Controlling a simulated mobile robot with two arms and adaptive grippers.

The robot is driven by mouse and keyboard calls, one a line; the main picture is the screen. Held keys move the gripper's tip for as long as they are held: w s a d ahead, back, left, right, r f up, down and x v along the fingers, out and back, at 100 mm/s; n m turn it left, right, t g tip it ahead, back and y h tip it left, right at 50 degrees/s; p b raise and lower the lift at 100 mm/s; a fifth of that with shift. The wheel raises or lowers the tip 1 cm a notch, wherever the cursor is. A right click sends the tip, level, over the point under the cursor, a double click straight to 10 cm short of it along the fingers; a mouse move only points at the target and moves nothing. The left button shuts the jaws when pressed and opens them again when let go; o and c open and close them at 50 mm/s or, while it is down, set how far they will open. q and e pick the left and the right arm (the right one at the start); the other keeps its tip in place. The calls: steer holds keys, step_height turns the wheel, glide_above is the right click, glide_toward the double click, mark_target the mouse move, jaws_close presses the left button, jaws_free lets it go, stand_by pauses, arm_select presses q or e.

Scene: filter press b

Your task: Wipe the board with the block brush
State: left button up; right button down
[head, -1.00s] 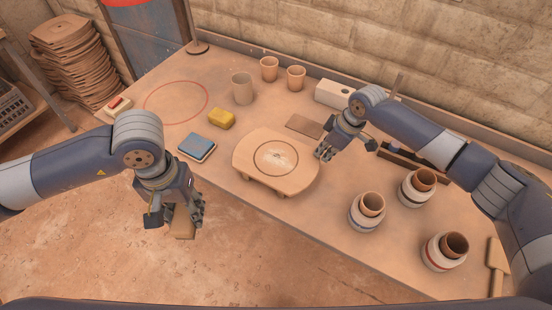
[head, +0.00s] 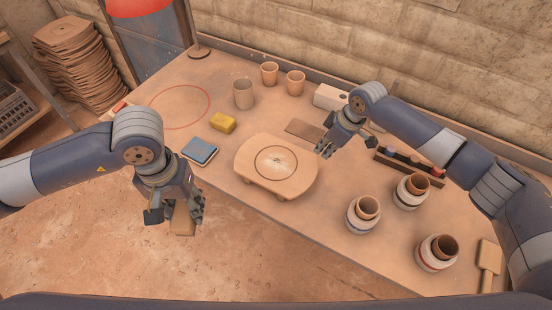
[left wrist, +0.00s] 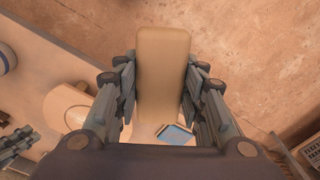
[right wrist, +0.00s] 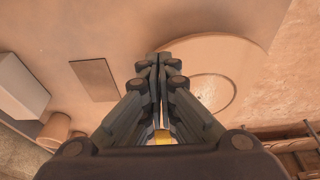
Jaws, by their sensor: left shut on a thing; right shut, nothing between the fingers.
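The board (head: 296,185) is a round-sided wooden board on short feet on the table, with a dark ring and a pale mark in its middle. It also shows in the left wrist view (left wrist: 62,105) and the right wrist view (right wrist: 250,55). My left gripper (head: 183,212) is shut on the tan block brush (left wrist: 162,65), held beyond the table's front edge, left of the board. The brush's underside is hidden. My right gripper (head: 326,149) is shut and empty, above the board's far right side; its fingers meet in the right wrist view (right wrist: 157,75).
A blue pad (head: 199,150) and yellow sponge (head: 222,123) lie left of the board. Banded pots (head: 363,215) and a wooden paddle (head: 488,262) stand right.

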arm_select(q)
steer(key=shift+r+p, duration=0.45)
steer(key=shift+r, duration=0.3)
arm_select(e)
steer(key=shift+r, duration=0.75)
steer(key=v, duration=1.2)
arm_select(q)
steer(key=shift+f, duration=0.1)
